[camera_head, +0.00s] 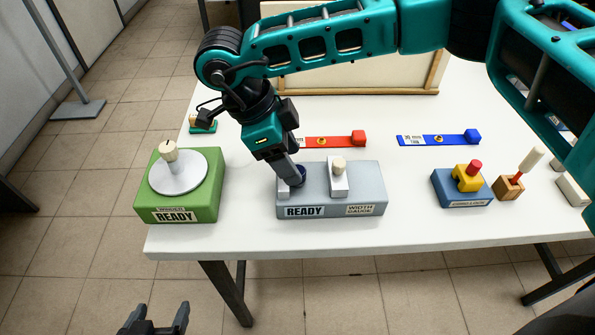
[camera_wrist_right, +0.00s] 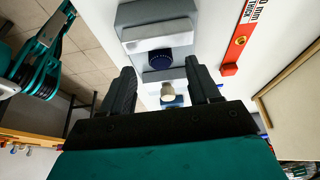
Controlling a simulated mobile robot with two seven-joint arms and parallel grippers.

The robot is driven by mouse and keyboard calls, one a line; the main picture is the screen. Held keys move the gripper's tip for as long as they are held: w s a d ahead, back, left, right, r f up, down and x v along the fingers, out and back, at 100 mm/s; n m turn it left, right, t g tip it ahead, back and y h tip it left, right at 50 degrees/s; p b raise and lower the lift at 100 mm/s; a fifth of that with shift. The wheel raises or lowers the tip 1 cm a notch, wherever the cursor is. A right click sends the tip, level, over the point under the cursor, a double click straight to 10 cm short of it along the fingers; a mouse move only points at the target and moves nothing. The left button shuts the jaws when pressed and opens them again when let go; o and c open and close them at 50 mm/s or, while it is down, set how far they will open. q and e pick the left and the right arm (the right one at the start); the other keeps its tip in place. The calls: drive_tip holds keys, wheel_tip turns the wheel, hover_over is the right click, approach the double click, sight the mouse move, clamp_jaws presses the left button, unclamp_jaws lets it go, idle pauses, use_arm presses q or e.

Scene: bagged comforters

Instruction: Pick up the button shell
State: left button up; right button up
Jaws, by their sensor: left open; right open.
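A yellow shell-like part (camera_head: 466,179) with a red button on top sits on a small blue block (camera_head: 450,197) at the right of the table; it looks like the button shell. My right gripper (camera_head: 291,168) is over the left part of the grey width gauge (camera_head: 340,195), well left of the yellow part. In the right wrist view the open fingers (camera_wrist_right: 160,74) flank a dark blue knob (camera_wrist_right: 170,60) and a cream knob (camera_wrist_right: 168,92); contact cannot be told. The yellow part is not clearly seen there. My left gripper (camera_head: 156,318) is open and empty, below the table's front edge.
A green winder box (camera_head: 185,203) with a white disc stands at the left. Red (camera_head: 330,141) and blue (camera_head: 435,140) strips lie behind. A wooden block with a cream-handled tool (camera_head: 510,187) stands close right of the blue block. The table (camera_head: 410,220) is clear between gauge and blue block.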

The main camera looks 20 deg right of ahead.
drive_tip(key=shift+x, duration=1.35)
drive_tip(key=shift+w, duration=0.1)
drive_tip(key=shift+c, duration=0.3)
drive_tip(key=c, duration=1.1)
